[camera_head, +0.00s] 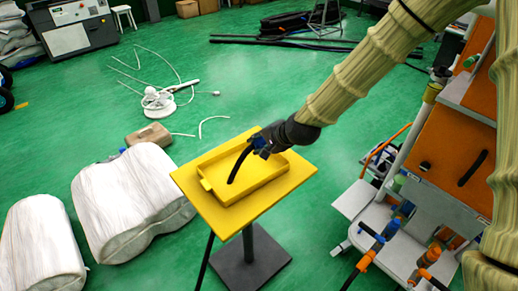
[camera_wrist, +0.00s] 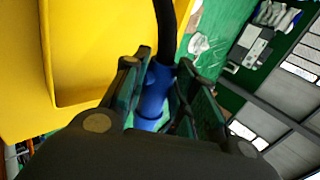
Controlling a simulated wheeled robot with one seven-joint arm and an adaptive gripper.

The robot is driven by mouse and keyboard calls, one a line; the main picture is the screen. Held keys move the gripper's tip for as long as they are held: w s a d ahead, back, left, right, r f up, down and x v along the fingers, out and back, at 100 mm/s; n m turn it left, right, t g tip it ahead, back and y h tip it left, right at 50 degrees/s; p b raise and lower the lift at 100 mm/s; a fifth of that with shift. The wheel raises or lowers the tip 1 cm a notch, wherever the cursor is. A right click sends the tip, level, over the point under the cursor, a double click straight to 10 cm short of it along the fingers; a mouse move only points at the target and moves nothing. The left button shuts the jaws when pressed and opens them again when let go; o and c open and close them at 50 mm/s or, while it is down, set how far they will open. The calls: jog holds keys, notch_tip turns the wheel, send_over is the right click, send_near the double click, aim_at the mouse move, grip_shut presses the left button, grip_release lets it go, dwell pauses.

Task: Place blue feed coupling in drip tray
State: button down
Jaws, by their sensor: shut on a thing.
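The blue feed coupling (camera_wrist: 153,92) is a blue cylinder with a black hose (camera_wrist: 166,30) on its end. My gripper (camera_wrist: 160,85) is shut on it in the wrist view, one finger on each side. In the head view my gripper (camera_head: 257,146) is over the right part of the yellow drip tray (camera_head: 270,186), with a bit of the blue coupling (camera_head: 261,143) showing. The black hose hangs in a curve over the tray's inside. The tray stands on a yellow table top (camera_head: 294,181). I cannot tell whether the coupling touches the tray.
An orange and white cart (camera_head: 452,150) with hoses and couplings stands at the right. White sacks (camera_head: 130,190) lie on the green floor at the left. The table has a grey post and square base (camera_head: 250,268). Much of the left of the tray is empty.

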jog(key=shift+w+a+f, duration=0.1)
jog(key=shift+w, duration=0.2)
jog(key=shift+f, duration=1.7)
jog(key=shift+f, duration=0.4)
jog(key=c, duration=1.1)
grip_release()
jog(key=shift+c, duration=0.2)
jog(key=shift+r+p, duration=0.3)
jog(key=shift+r, duration=0.2)
jog(key=v, duration=1.2)
jog(key=shift+b, duration=0.35)
jog(key=shift+f, duration=0.2)
